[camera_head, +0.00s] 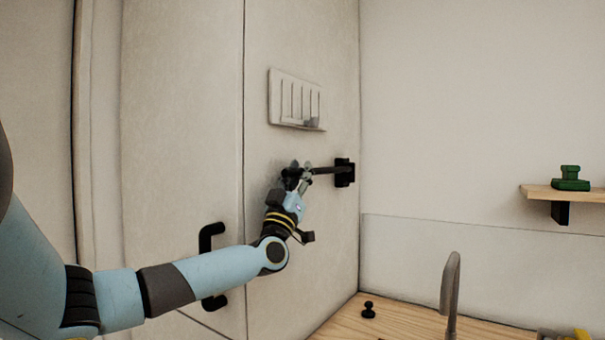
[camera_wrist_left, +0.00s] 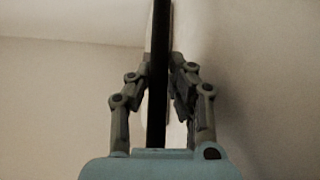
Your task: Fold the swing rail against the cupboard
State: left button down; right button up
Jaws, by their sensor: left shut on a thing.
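The swing rail (camera_head: 324,170) is a thin dark bar on a black wall mount (camera_head: 344,172) near the right edge of the pale cupboard (camera_head: 185,130). In the head view the rail runs left from the mount, close to the cupboard face. My left gripper (camera_head: 297,174) is at the rail's left end. In the left wrist view the rail (camera_wrist_left: 159,75) stands as a dark bar between the two fingers of my left gripper (camera_wrist_left: 162,85), which is shut on it. The fingers hide part of the rail's end. My right gripper does not show.
A slotted panel (camera_head: 296,100) is above the rail. A wooden surface (camera_head: 400,322) with a small black knob (camera_head: 368,310) lies lower right. A shelf (camera_head: 570,193) holds a green object (camera_head: 570,180).

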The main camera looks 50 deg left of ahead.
pick_arm(q)
jog(key=c, duration=1.7)
grip_release()
jog(key=o, duration=0.5)
jog(key=shift+a, duration=0.2)
jog(key=shift+d, duration=0.1)
jog(key=shift+d, duration=0.1)
